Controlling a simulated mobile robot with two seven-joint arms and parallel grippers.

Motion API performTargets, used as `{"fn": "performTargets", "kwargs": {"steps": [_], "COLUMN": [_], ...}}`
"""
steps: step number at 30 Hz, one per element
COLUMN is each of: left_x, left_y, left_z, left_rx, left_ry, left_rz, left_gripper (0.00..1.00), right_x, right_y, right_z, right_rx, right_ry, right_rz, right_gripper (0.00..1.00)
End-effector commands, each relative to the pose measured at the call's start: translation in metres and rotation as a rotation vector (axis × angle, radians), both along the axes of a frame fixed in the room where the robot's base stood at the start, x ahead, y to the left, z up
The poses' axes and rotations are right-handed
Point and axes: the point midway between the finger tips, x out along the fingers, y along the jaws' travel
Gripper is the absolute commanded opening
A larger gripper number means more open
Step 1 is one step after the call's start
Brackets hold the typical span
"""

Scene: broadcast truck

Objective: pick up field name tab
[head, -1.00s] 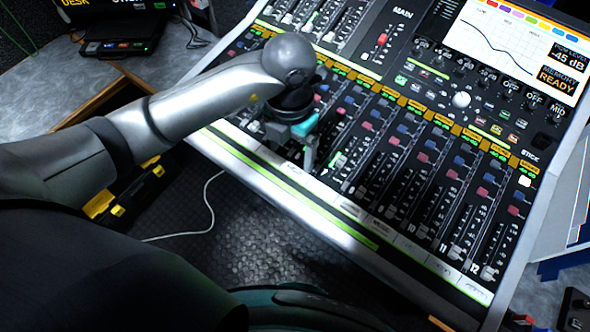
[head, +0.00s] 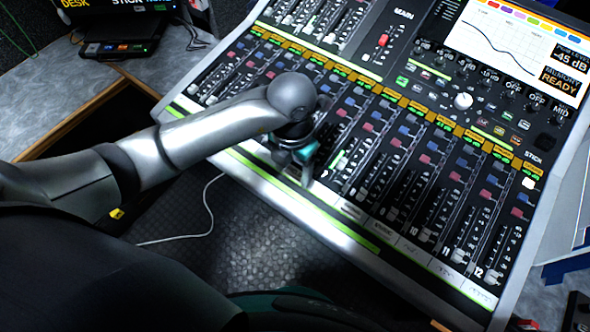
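A row of pale name tabs (head: 411,246) lies along the front strip of the mixing console, below the faders. The lettering on them is too small to read, so I cannot tell which one is the field name tab. My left gripper (head: 303,178) points down over the left part of this strip, left of the tabs that show. Its wrist and fingers hide the strip under them. I cannot tell whether its fingers are open or shut, or whether they touch or hold a tab. My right gripper is not in view.
The mixing console (head: 250,178) fills the right side, with several faders and knobs close around the gripper. A lit screen (head: 510,38) stands at its top right. A white cable (head: 208,210) hangs over the dark floor. A grey worktop (head: 50,108) is at the left.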

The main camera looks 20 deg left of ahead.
Motion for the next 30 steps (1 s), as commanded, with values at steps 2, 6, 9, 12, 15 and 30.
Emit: {"fn": "performTargets", "kwargs": {"steps": [2,6,9,12,15,30], "left_x": [0.0001,0.0002,0.0002,0.0002,0.0002,0.0008], "left_y": [0.0001,0.0002,0.0002,0.0002,0.0002,-0.0001], "left_z": [0.0002,0.0003,0.0003,0.0003,0.0003,0.0098], "left_rx": [0.000,0.000,0.000,0.000,0.000,-0.001], "left_ry": [0.000,0.000,0.000,0.000,0.000,-0.003], "left_rz": [0.000,0.000,0.000,0.000,0.000,-0.001], "left_gripper": [0.59,0.44,0.32,0.21,0.10,0.00], "right_x": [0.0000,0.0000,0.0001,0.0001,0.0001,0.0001], "right_y": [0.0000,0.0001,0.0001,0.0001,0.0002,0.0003], "right_z": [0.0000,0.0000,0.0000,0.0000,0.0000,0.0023], "right_rx": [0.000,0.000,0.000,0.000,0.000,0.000], "right_ry": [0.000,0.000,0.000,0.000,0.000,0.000], "right_rz": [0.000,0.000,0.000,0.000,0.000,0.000], "right_gripper": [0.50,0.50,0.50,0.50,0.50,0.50]}}
